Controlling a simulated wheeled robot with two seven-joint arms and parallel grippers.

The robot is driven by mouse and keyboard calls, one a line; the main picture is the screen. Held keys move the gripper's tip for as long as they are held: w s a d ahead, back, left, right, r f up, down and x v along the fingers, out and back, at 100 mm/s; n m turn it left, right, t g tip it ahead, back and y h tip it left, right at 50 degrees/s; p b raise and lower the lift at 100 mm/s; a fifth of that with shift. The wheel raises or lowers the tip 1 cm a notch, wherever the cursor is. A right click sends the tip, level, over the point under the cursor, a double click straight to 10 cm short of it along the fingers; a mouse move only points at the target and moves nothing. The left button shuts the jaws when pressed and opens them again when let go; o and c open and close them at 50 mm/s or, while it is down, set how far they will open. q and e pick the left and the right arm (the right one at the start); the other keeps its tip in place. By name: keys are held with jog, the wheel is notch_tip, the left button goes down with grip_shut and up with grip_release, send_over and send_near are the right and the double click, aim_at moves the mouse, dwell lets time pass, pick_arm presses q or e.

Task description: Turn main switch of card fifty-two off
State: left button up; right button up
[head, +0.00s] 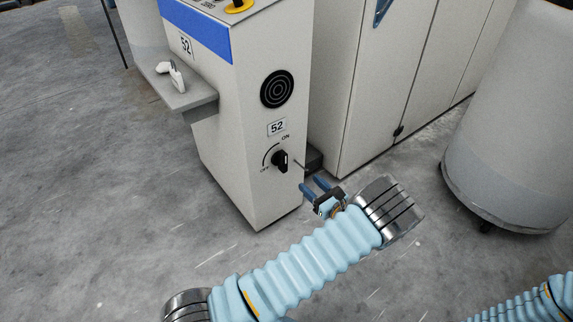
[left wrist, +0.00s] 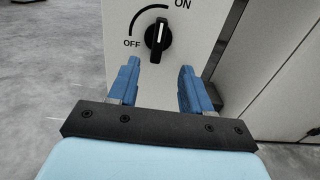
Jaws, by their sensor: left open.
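The main switch (head: 281,160) is a black rotary knob on the side of the grey cabinet (head: 225,150) labelled 52. ON and OFF are printed around it with a curved arc. In the left wrist view the knob (left wrist: 158,36) stands nearly upright, its white mark near the top, toward ON. My left gripper (head: 309,189) is open, its blue fingers pointing at the cabinet from the lower right of the knob. In the left wrist view its fingertips (left wrist: 158,66) are just below the knob, one to each side, apart from it. My right gripper is out of view.
A round black grille (head: 277,89) and a 52 plate (head: 277,127) sit above the switch. A small shelf (head: 186,97) with a white object juts out on the left. A large pale cylinder (head: 510,130) stands at right. The floor in front is clear.

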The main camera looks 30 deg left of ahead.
aim_at(286, 162)
pick_arm(q)
jog(key=x, duration=1.3)
jog(key=shift+a, duration=0.2)
jog(key=shift+c, duration=0.3)
grip_shut()
